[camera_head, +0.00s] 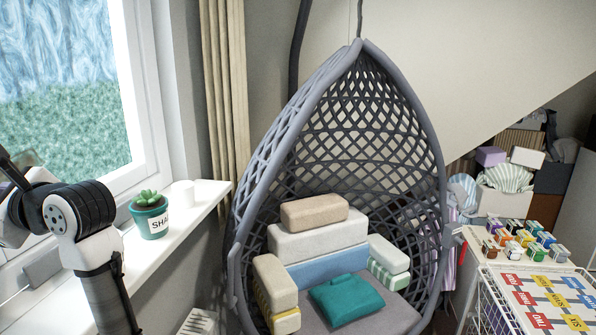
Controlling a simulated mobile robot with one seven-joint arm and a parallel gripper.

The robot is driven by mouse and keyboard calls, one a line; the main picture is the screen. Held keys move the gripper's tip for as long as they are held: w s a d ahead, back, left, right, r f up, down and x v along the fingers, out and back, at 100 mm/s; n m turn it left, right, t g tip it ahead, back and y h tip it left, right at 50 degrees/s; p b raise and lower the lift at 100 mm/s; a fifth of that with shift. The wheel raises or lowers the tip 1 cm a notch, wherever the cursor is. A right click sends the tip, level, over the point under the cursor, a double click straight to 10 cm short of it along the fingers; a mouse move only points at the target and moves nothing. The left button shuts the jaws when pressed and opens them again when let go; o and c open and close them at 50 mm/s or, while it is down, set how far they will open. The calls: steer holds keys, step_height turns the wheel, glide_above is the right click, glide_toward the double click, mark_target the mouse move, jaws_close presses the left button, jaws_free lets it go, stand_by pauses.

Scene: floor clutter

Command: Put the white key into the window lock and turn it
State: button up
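The window (65,85) stands at the left, with a white frame and a view of green foliage and blue-white sky. My arm reaches up from the bottom left and bends toward the left edge, in front of the window. The arm's end runs out of the picture there, so I see no fingertips of my gripper and cannot tell what it holds. The white key is not visible. No window lock can be made out; my arm covers part of the lower window frame.
On the white sill (172,238) stand a teal pot with a succulent (150,215) and a small white cylinder (183,194), close to my arm. A grey hanging chair (345,130) with cushions (320,240) fills the middle. A wire-sided table (535,285) with small coloured boxes stands right.

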steer(key=d, duration=0.7)
steer(key=shift+s+d, duration=0.35)
steer(key=shift+d, duration=0.05)
steer(key=shift+r, duration=0.1)
stand_by(1.7)
